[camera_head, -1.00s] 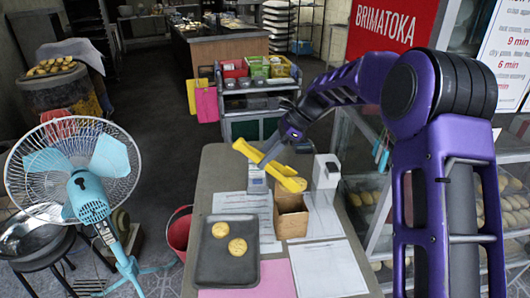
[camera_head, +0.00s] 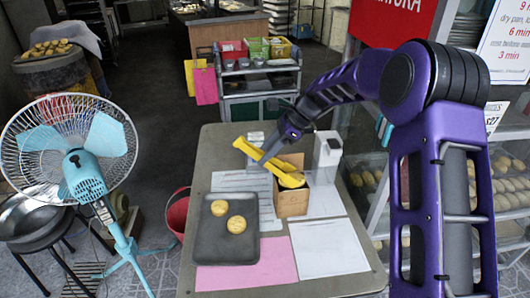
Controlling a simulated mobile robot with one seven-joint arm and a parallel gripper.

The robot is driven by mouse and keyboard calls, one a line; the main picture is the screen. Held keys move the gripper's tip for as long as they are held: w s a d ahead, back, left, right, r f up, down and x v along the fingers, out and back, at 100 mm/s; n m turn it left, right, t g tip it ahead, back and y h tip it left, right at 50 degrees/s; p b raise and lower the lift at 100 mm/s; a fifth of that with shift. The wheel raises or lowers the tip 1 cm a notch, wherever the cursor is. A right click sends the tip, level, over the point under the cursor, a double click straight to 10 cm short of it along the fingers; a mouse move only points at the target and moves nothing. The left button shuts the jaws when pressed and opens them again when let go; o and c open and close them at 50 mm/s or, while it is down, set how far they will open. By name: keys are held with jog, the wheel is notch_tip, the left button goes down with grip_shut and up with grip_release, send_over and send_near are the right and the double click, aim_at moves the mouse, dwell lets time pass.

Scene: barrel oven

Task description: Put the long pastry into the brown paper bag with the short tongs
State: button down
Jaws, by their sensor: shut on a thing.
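My gripper (camera_head: 277,146) is shut on the yellow short tongs (camera_head: 252,152) above the table. The tongs slope down to the right, with their far end at the mouth of the brown paper bag (camera_head: 292,204). The bag stands upright and open on the table. A yellowish long shape, apparently the long pastry (camera_head: 292,181), shows at the tongs' end in the bag's opening. Whether the tongs still grip it, and how deep it sits, I cannot tell. The bag's front wall hides its inside.
A dark tray (camera_head: 226,246) with two round pastries (camera_head: 236,225) lies left of the bag. A white dispenser-like box (camera_head: 326,158) stands close behind the bag on the right. White sheets (camera_head: 330,247) and a pink sheet (camera_head: 262,264) lie flat. A glass display case is at right.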

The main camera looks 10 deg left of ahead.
jog(key=c, duration=0.9)
grip_release()
jog(key=shift+r+p, duration=2)
jog(key=shift+r, duration=3.05)
